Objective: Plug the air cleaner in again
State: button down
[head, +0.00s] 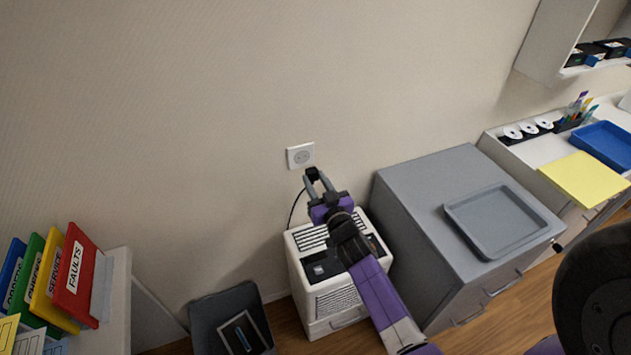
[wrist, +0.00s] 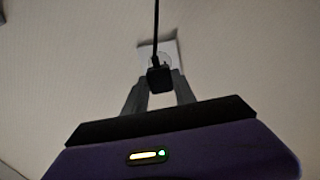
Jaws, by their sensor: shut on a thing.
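My gripper (head: 318,181) is shut on a black plug (head: 312,173), which also shows between the fingertips in the wrist view (wrist: 159,78). A dark cord (wrist: 156,25) runs from the plug; in the head view it hangs down toward the air cleaner. The white wall socket (head: 301,156) is just above and left of the plug in the head view. In the wrist view the socket plate (wrist: 172,52) is behind the plug. I cannot tell if the plug touches it. The white air cleaner (head: 303,270), with dark grilles, stands on the floor below my arm.
A grey cabinet (head: 414,184) with a grey tray (head: 503,249) on top stands right of the air cleaner. A dark bin (head: 205,315) is at its left. Coloured binders (head: 75,272) stand at the far left. The wall around the socket is clear.

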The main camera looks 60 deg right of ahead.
jog(key=shift+b+x, duration=0.8)
jog(key=shift+x, duration=2.1)
jog(key=shift+w+d+f, duration=0.1)
jog(key=shift+w+d, duration=0.2)
jog(key=shift+w, duration=0.15)
dwell(0.7)
jog(key=c, duration=0.9)
grip_release()
jog(key=shift+c, duration=0.2)
jog(key=shift+p+v, duration=0.5)
jog(key=shift+v, duration=3.4)
